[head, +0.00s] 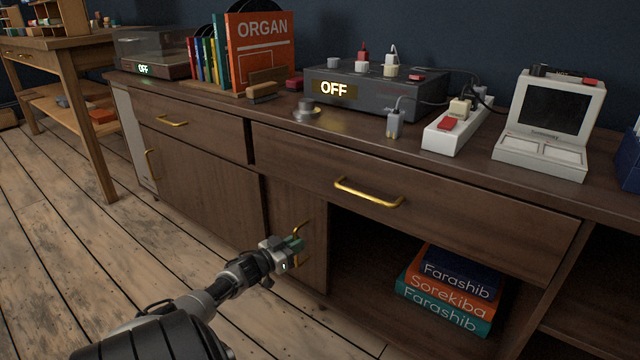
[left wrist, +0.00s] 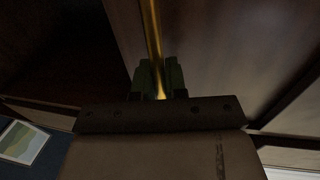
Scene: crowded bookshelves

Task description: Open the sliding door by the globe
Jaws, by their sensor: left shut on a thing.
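A dark wooden sliding door (head: 290,208) stands in the lower part of the cabinet, left of an open compartment (head: 350,255). Its brass upright handle (head: 300,226) is near the door's middle. My left gripper (head: 297,243) is shut on this handle. In the left wrist view the brass bar (left wrist: 153,35) runs between the two dark fingers of my left gripper (left wrist: 160,75). I see no globe in either view. My right gripper is not in view.
Stacked books (head: 445,290) lie inside the open compartment. A drawer with a brass handle (head: 370,193) is above. The cabinet top holds a grey "OFF" box (head: 375,90), a white power strip (head: 455,128) and a small device (head: 550,125). Wooden floor (head: 80,260) is clear at left.

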